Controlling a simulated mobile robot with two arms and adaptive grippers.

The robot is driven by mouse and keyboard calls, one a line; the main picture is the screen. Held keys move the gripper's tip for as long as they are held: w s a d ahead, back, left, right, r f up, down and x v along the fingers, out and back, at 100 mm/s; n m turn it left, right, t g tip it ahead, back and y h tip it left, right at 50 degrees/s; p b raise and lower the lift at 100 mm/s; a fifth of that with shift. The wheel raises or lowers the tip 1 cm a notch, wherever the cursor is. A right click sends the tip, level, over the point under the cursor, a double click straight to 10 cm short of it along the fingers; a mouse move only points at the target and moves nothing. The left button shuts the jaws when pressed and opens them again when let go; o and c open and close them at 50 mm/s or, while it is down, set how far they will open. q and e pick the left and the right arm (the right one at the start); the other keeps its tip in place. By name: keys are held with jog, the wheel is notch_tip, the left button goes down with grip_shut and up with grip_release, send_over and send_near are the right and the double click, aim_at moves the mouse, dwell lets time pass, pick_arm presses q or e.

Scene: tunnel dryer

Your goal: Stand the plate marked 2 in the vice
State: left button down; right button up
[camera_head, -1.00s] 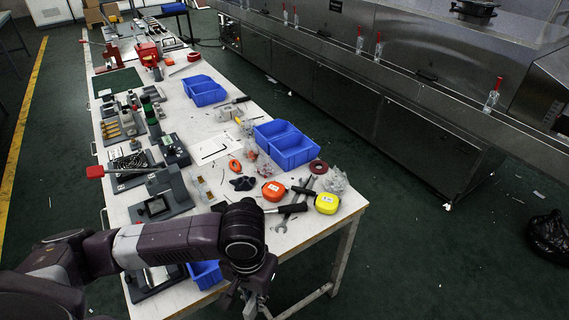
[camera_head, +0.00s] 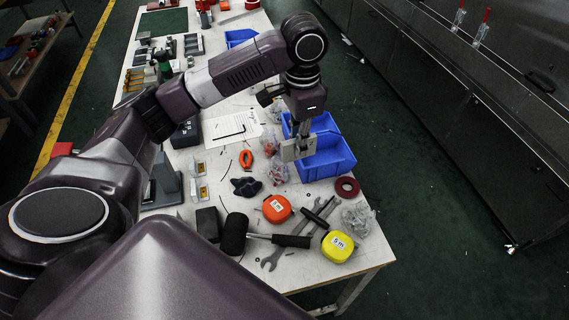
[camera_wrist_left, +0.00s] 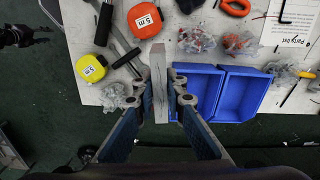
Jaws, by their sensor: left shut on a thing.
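My left gripper (camera_head: 299,128) hangs over the right side of the bench, pointing down at the blue bins. It is shut on a flat light-grey plate (camera_head: 291,151). In the left wrist view the plate (camera_wrist_left: 158,84) is seen edge-on, upright between the two fingers (camera_wrist_left: 160,98). No number shows on it, so I cannot tell its marking. A red tool that may be the vice (camera_head: 204,15) is cut off at the top edge of the head view. A dark jointed shape at the left of the wrist view may be my right gripper (camera_wrist_left: 24,38); its fingers are unclear.
Blue bins (camera_head: 328,163) stand just below and beside the held plate. An orange tape measure (camera_head: 277,208), a yellow one (camera_head: 338,246), a hammer (camera_head: 234,234) and wrenches crowd the near end. A grey stand (camera_head: 166,182) is partly behind my arm.

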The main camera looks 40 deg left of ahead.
pick_arm(q)
jog(key=shift+m, duration=0.6)
jog(key=f, duration=0.4)
jog(key=w+f, duration=0.1)
jog(key=f, duration=0.7)
jog(key=shift+w+a+f+p, duration=0.25)
jog(key=shift+a+f+p, duration=0.1)
jog(key=shift+a, duration=0.05)
jog(key=shift+f, duration=0.3)
notch_tip(320, 180, down, 4)
pick_arm(e)
jog(key=shift+s+d+r, duration=0.3)
jog(key=shift+s+r, duration=0.05)
jog(key=shift+s, duration=0.2)
pick_arm(q)
jog(key=shift+f, duration=0.1)
pick_arm(e)
jog(key=shift+d, duration=0.15)
pick_arm(q)
jog(key=c, duration=2.3)
grip_release()
jog(key=shift+f, duration=0.1)
jog(key=shift+o, duration=0.2)
pick_arm(e)
jog(key=shift+d, duration=0.1)
